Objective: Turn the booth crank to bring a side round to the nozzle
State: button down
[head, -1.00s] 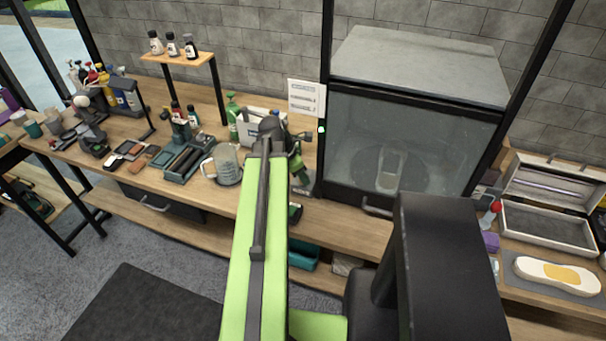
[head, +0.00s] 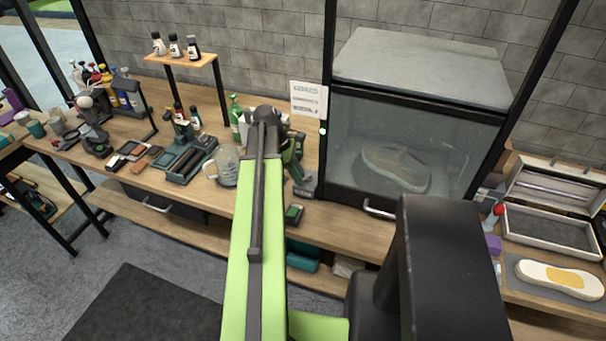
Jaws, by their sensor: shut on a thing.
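The cleaning booth (head: 420,105) is a dark-framed box with a glass front and a grey top. Behind the glass, a pale sneaker (head: 395,168) sits on a round turntable, lying sideways across the view with its length slanting down to the right. My green arm reaches up the middle of the view to the booth's left side. My gripper (head: 305,188), small and partly hidden behind the arm, is low beside the booth's left edge. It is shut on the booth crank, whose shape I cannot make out.
A sign (head: 308,99) with a green light below it is on the booth's left post. Bottles, brushes, a clear jug (head: 227,166) and a tray (head: 188,160) crowd the bench at left. An open case (head: 550,222) and a sole on a mat (head: 560,277) are at right.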

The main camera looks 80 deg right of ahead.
jog(key=m, duration=0.2)
jog(key=w+d+m+y, duration=0.1)
jog(key=shift+w+d+m, duration=0.2)
jog(key=shift+m, duration=0.2)
jog(key=shift+w+d+m+t+y, duration=0.1)
jog(key=shift+d+m+t+y, duration=0.25)
jog(key=shift+m, duration=0.5)
jog(key=shift+w+d+m+t+y, duration=0.2)
jog(key=shift+m+y, duration=0.25)
jog(key=shift+m, duration=0.4)
jog(key=shift+s+d, duration=0.1)
jog(key=c, duration=1.3)
grip_release()
jog(key=p+v, duration=1.6)
jog(key=v, duration=0.1)
jog(key=shift+w+d+r, duration=0.1)
jog(key=shift+w+r, duration=0.05)
jog(key=shift+w, duration=0.05)
